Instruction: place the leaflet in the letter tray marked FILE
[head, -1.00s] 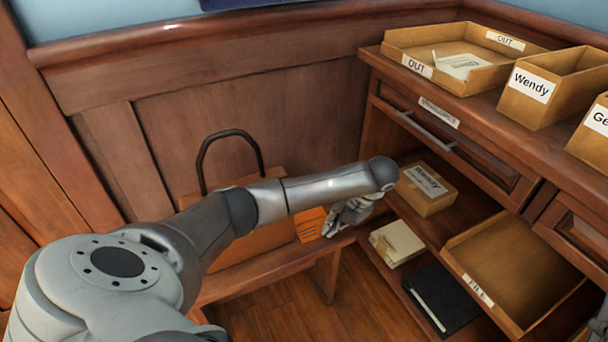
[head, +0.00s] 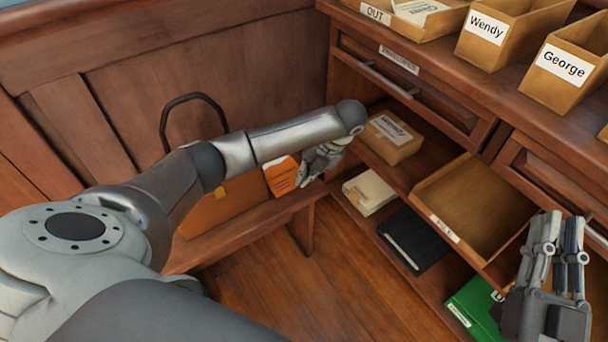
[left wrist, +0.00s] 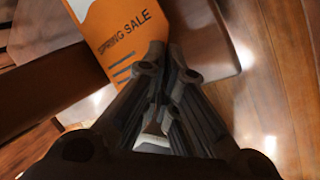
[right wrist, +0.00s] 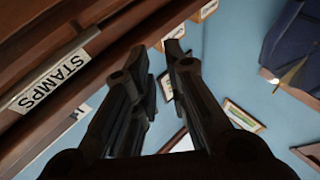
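The orange leaflet (head: 282,176) stands upright beside my left gripper, in front of a brown bag. In the left wrist view the leaflet (left wrist: 112,40) reads SPRING SALE, and its edge runs between the fingertips. My left gripper (head: 306,178) is shut on it; the fingertips (left wrist: 166,52) sit close together.
The OUT tray (head: 410,22) and name boxes stand above. The brown bag (head: 215,212) is beside the leaflet.

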